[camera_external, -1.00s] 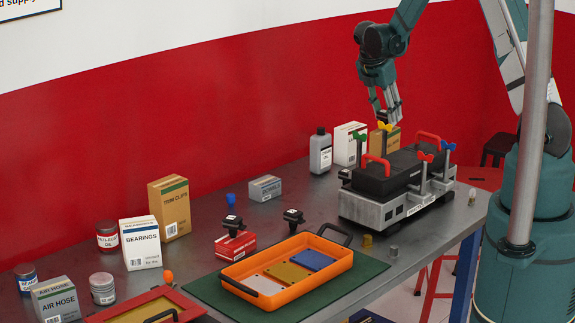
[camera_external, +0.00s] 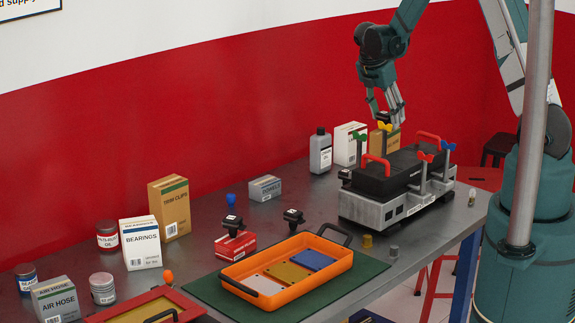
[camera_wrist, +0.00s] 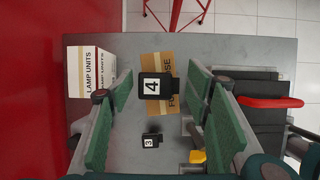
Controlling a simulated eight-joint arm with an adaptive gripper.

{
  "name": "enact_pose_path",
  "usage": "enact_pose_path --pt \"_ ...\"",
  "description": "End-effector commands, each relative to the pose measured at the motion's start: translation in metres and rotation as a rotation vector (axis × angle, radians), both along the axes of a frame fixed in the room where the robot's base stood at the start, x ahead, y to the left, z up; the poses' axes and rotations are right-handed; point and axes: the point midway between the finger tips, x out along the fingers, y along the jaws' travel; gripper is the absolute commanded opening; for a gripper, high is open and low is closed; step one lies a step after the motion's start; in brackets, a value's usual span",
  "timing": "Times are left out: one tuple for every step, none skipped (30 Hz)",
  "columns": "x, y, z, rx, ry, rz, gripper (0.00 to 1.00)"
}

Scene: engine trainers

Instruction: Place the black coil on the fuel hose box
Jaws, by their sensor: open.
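The fuel hose box (camera_external: 388,139) is a tan carton at the back of the bench, partly hidden behind the engine trainer. In the wrist view its top (camera_wrist: 160,60) shows part of its lettering. A black coil (camera_external: 384,117) marked 4 appears to rest on top of that box; it also shows in the wrist view (camera_wrist: 155,87). My gripper (camera_external: 388,119) is open around this coil. In the wrist view its green-padded fingers (camera_wrist: 160,90) stand apart on either side, with a gap to the coil. Another black coil (camera_wrist: 151,140) marked 3 lies on the bench.
The engine trainer (camera_external: 385,210) with red handles and coloured wing nuts stands close by. A lamp units box (camera_wrist: 90,72) is left of the fuel hose box in the wrist view. Other black coils sit by a red box (camera_external: 235,245). An orange tray (camera_external: 255,268) lies in front.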

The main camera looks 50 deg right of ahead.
Motion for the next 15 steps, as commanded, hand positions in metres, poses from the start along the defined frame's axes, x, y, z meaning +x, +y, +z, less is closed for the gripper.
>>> enact_pose_path --pt "0.0 0.0 0.001 0.0 0.0 0.0 0.48" --pt "0.0 0.0 0.002 0.0 0.0 0.0 0.48" --pt "0.0 0.0 0.003 0.0 0.0 0.0 0.48" --pt "0.0 0.0 0.004 0.0 0.0 0.0 0.48" --pt "0.0 0.0 0.005 0.0 0.0 0.0 0.48" --pt "0.0 0.002 0.006 0.0 0.0 0.0 0.48" --pt "0.0 0.002 0.008 0.0 0.0 0.0 0.48" --pt "0.0 0.003 0.01 0.0 0.0 0.0 0.48" --pt "0.0 0.004 0.013 0.0 0.0 0.0 0.48" --pt "0.0 0.005 0.015 0.0 0.0 0.0 0.48" --pt "-0.001 0.007 0.018 0.0 0.0 0.0 0.48" --pt "-0.001 0.008 0.022 0.0 0.0 0.0 0.48" --pt "-0.001 0.009 0.025 0.0 0.0 0.0 0.48" --pt "-0.001 0.01 0.028 0.0 0.0 0.0 0.48" --pt "-0.001 0.012 0.032 0.0 0.0 0.0 0.48"
